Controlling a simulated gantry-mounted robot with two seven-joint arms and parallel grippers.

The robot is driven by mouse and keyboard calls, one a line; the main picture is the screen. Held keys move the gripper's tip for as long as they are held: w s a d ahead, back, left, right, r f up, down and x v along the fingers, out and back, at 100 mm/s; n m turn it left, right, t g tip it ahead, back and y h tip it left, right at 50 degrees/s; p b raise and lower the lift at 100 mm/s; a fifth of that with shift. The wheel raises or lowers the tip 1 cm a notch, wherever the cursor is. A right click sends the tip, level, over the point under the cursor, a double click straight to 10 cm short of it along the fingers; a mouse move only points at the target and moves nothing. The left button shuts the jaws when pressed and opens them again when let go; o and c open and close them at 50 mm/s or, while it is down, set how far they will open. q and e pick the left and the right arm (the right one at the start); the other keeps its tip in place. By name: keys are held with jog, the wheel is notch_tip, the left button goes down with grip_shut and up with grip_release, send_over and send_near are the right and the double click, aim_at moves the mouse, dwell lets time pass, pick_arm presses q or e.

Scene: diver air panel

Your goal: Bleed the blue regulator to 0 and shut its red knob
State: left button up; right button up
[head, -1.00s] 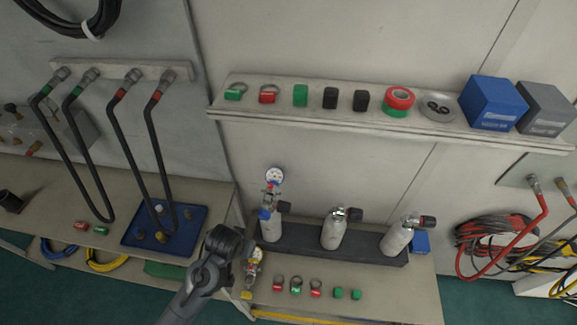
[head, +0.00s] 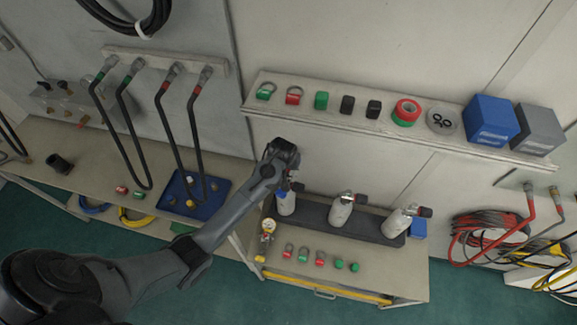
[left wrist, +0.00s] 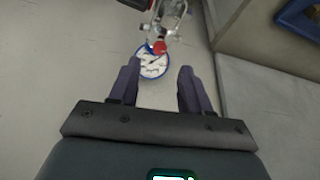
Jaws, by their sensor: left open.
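The blue regulator shows in the left wrist view as a white, blue-rimmed gauge (left wrist: 152,66) with a red knob (left wrist: 158,47) and metal fittings just beyond it. The gauge reading is too small to tell.
Two more cylinders (head: 341,210) stand in the dark rack (head: 318,218) to the right. Another gauge assembly (head: 268,228) and several red and green tags lie in front on the bench. A shelf (head: 400,132) with small parts and boxes runs above. Hoses hang at left.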

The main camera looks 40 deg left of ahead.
pick_arm(q)
jog(key=shift+x, duration=2.8)
grip_shut()
